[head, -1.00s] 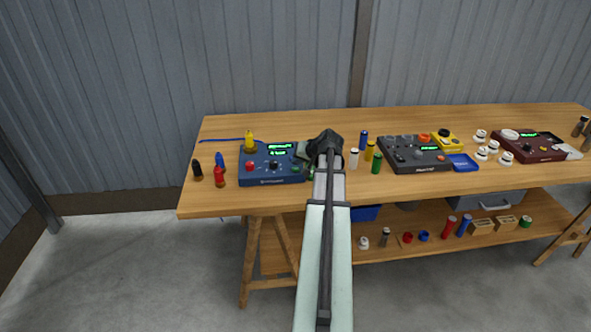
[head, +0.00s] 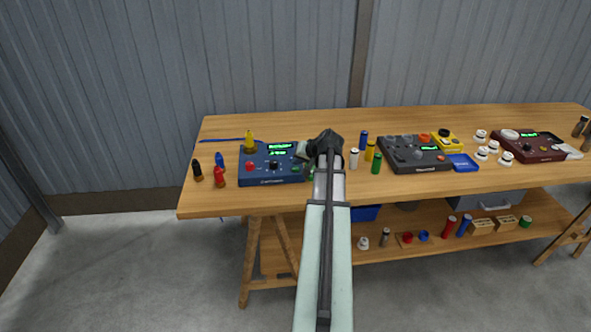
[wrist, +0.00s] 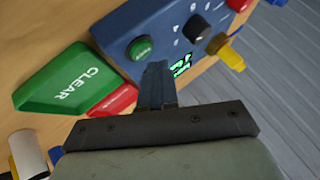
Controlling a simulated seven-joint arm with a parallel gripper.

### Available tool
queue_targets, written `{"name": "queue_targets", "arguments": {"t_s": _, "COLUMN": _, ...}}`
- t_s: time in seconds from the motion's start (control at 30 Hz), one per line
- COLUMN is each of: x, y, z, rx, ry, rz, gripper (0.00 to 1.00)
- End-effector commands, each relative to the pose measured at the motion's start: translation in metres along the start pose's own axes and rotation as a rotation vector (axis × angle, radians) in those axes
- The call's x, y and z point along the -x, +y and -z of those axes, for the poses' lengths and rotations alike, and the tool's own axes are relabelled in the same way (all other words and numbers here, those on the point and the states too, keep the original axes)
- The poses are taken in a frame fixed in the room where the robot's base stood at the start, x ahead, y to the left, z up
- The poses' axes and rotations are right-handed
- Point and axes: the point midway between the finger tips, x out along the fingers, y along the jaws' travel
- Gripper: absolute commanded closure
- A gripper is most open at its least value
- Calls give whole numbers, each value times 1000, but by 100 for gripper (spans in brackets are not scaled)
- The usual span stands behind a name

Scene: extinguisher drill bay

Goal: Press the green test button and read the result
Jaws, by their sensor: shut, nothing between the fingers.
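The blue tester box (head: 270,180) stands at the left of the bench, with a lit green display (head: 279,147) too small to read. Its round green button (wrist: 141,47) shows in the wrist view, with a black knob (wrist: 197,27) beside it. My gripper (wrist: 156,66) is shut and empty. Its fingertips are close to the green button, and I cannot tell whether they touch anything. They cover part of the display in the wrist view. A green plate marked CLEAR (wrist: 72,85) and a red plate (wrist: 118,98) lie beside the box, the red one partly hidden.
A yellow-tipped peg (wrist: 230,55) stands at the tester's far side. Red, blue and black pegs stand left of it. Several small cylinders, a black box (head: 415,165), a blue tray (head: 463,162) and a maroon box (head: 530,155) are to the right.

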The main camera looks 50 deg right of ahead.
Motion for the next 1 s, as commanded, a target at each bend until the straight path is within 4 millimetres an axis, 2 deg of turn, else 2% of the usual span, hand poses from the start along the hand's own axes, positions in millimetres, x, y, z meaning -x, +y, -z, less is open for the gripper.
{"name": "queue_targets", "arguments": {"t_s": 1.0, "x": -6, "y": 5, "z": -5, "rx": 0, "ry": 0, "rz": 0, "gripper": 100}}
